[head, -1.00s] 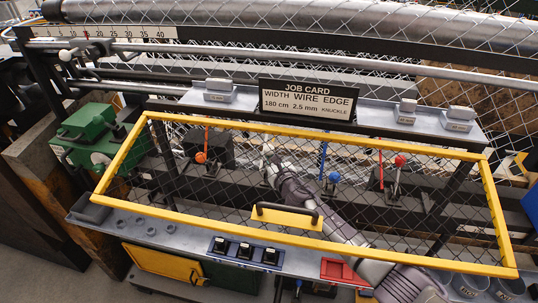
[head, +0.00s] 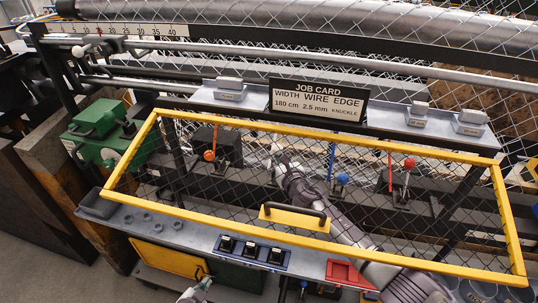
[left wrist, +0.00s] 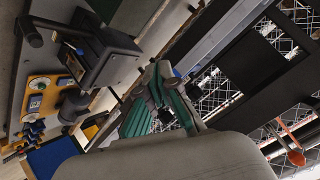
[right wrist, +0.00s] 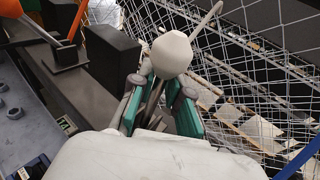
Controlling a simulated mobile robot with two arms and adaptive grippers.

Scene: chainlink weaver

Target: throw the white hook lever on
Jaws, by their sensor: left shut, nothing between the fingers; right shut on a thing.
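The white hook lever has a pale round knob (right wrist: 172,55) in the right wrist view, with its dark shaft running down between my right fingers. My right gripper (right wrist: 162,88) is shut on the lever just below the knob. In the head view, my right gripper (head: 279,163) is behind the yellow-framed mesh guard (head: 330,135), and the lever there is mostly hidden by it. My left gripper (head: 196,290) is at the bottom edge of the head view, in front of the bench. It is shut and empty in the left wrist view (left wrist: 162,85).
Beside the white lever stand an orange-knobbed lever (head: 210,155), a blue-knobbed lever (head: 342,179) and a red-knobbed lever (head: 408,164). The job card (head: 318,98) stands behind the guard. Black switches (head: 250,249) and a red tray (head: 346,273) lie along the front.

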